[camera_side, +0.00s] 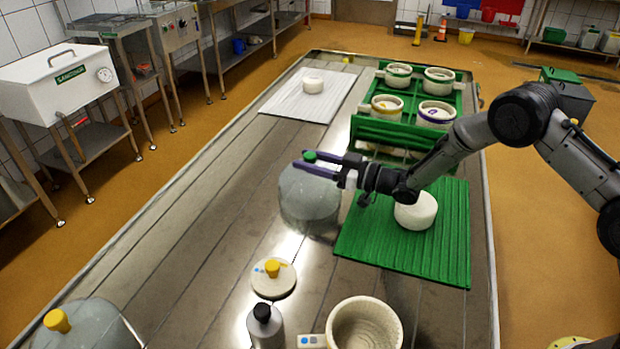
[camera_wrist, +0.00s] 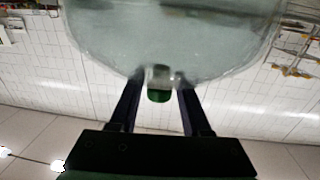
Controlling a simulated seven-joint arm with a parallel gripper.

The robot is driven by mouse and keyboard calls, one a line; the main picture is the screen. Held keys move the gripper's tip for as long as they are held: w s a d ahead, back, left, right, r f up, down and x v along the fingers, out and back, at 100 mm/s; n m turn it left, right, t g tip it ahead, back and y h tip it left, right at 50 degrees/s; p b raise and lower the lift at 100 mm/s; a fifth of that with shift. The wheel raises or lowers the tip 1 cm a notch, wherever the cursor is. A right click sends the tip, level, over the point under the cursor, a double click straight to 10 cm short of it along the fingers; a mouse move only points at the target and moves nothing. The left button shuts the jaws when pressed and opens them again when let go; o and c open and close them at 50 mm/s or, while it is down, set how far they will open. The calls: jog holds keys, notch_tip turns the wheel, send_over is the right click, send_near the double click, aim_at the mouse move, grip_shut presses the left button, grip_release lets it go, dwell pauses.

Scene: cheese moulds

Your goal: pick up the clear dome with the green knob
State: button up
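The clear dome (camera_side: 310,200) with the green knob (camera_side: 310,156) stands upright on the metal table, left of the green mat. My gripper (camera_side: 304,162) reaches in level from the right at knob height. Its two dark fingers lie on either side of the knob. In the wrist view the dome (camera_wrist: 170,35) appears upside down, with the green knob (camera_wrist: 159,96) between the fingers of my gripper (camera_wrist: 160,78). Narrow gaps show beside the knob, so the fingers look open around it; contact near the tips is hard to judge.
A white cheese (camera_side: 416,210) sits on the green mat (camera_side: 370,240) under my arm. A green crate (camera_side: 380,132) with several moulds stands behind. A yellow-knobbed dome (camera_side: 85,330), a round lid (camera_side: 273,280), a bottle (camera_side: 266,330) and a cream bowl (camera_side: 365,325) stand in front.

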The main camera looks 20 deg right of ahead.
grip_shut()
jog(key=shift+r, duration=0.1)
jog(key=shift+r, duration=0.4)
notch_tip(320, 180, up, 3)
jog(key=shift+f, duration=0.15)
jog(key=s+d+r, duration=0.2)
jog(key=s+r, duration=0.2)
jog(key=s, duration=0.2)
jog(key=s+d+r, duration=0.2)
jog(key=s+r, duration=0.3)
jog(key=s, duration=0.2)
jog(key=shift+s+d+r, duration=0.15)
jog(key=shift+d+r, duration=0.05)
jog(key=shift+d, duration=0.05)
